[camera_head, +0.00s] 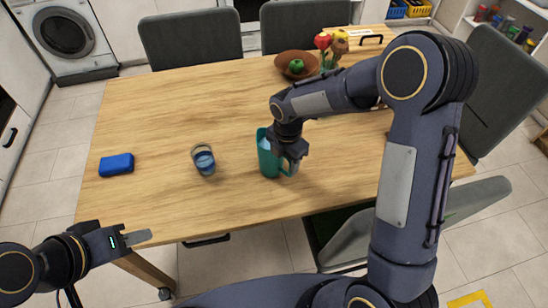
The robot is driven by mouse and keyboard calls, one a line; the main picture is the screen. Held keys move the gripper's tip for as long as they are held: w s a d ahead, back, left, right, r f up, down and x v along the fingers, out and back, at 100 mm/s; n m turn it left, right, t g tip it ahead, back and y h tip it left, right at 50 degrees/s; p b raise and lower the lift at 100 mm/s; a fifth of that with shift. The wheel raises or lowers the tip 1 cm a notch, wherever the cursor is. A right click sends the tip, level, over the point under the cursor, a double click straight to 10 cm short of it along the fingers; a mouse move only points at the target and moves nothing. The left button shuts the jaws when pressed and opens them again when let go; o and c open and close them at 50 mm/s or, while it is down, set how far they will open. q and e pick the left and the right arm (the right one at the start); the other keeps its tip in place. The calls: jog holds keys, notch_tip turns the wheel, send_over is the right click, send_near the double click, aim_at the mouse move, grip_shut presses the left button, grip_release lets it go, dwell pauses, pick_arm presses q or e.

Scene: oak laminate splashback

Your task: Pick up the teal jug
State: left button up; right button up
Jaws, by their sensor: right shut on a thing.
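The teal jug (267,156) stands upright on the wooden table near its front edge, in the middle of the head view. My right gripper (290,163) is at the jug's right side, shut on it around the handle area. The gripper and wrist hide part of the jug's upper right side. I cannot tell whether the jug's base touches the table. My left gripper (136,238) is at the lower left, off the table's front edge and apart from everything; its jaw opening cannot be made out.
A glass with blue liquid (204,160) stands left of the jug. A blue block (116,165) lies further left. A brown bowl (285,66) with a green fruit and some flowers (323,42) are at the back. Chairs (190,38) surround the table (180,105). The table's middle left is clear.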

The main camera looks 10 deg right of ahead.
jog(key=shift+r, duration=0.1)
dwell(0.3)
jog(key=shift+a+r, duration=0.1)
jog(key=shift+r, duration=1.5)
jog(key=s+a+r, duration=0.1)
jog(key=a+r, duration=0.3)
jog(key=r, duration=0.1)
jog(key=shift+a+r+b, duration=0.25)
jog(key=shift+a+b, duration=0.05)
jog(key=shift+b, duration=0.05)
jog(key=a, duration=0.1)
jog(key=s+a+r, duration=0.1)
jog(key=a, duration=0.1)
jog(key=a+r, duration=0.1)
jog(key=a, duration=0.1)
jog(key=shift+s+r+b, duration=0.15)
jog(key=shift+s+b, duration=0.1)
jog(key=shift+b, duration=0.1)
jog(key=shift+s+a+r, duration=0.15)
jog(key=shift+a+r, duration=0.15)
jog(key=shift+a, duration=0.3)
jog(key=shift+s+a+r, duration=0.2)
jog(key=shift+a+r, duration=0.1)
jog(key=shift+a, duration=0.3)
jog(key=shift+s+a+r, duration=0.15)
jog(key=shift+a+r, duration=0.15)
jog(key=shift+a, duration=0.4)
jog(key=shift+s, duration=0.1)
